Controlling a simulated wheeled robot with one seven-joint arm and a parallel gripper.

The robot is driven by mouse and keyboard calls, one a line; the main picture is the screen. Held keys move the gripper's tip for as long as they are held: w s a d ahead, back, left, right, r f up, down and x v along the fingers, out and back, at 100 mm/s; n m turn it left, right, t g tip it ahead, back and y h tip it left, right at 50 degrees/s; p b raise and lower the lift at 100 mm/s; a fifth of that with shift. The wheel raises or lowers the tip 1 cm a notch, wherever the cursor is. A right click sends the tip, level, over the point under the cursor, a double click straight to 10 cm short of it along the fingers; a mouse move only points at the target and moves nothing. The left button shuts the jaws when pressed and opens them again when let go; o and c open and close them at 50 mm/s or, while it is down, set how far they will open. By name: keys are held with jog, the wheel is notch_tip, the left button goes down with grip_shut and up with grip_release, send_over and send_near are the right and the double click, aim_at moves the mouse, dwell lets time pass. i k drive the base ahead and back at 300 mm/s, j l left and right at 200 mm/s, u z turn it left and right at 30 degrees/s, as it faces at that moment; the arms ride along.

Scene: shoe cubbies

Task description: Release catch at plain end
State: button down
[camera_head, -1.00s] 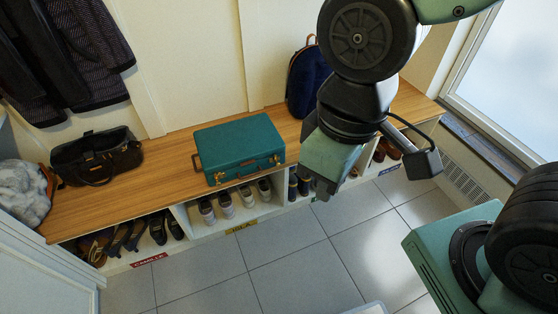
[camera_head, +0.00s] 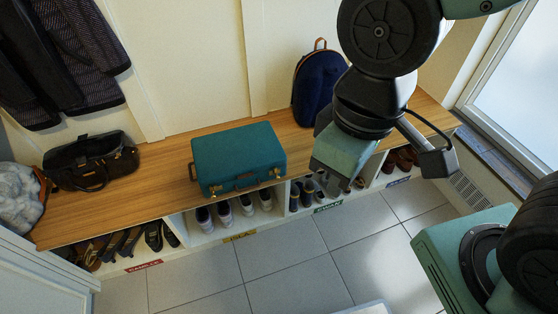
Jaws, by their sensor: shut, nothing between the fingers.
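A teal case (camera_head: 238,160) lies flat and closed on the wooden bench. Its front face has two brass catches, one near the left end (camera_head: 213,188) and one near the right end (camera_head: 276,172), with a dark handle between them. A dark brown loop (camera_head: 194,172) sticks out at its left end; the right end looks plain. I cannot tell whether either catch is fastened. My gripper (camera_head: 333,187) is shut and empty, pointing down in front of the bench, right of the case and apart from it. My wrist partly hides its fingers.
A navy backpack (camera_head: 318,88) stands on the bench behind my arm. A black bag (camera_head: 90,160) and a grey fluffy item (camera_head: 18,195) are at the left. Shoes fill labelled cubbies below. Bare bench (camera_head: 150,190) lies left of the case; the tiled floor (camera_head: 290,260) in front is clear.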

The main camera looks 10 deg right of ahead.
aim_at(277, 177)
jog(key=i+l, duration=0.75)
jog(key=u, duration=1.85)
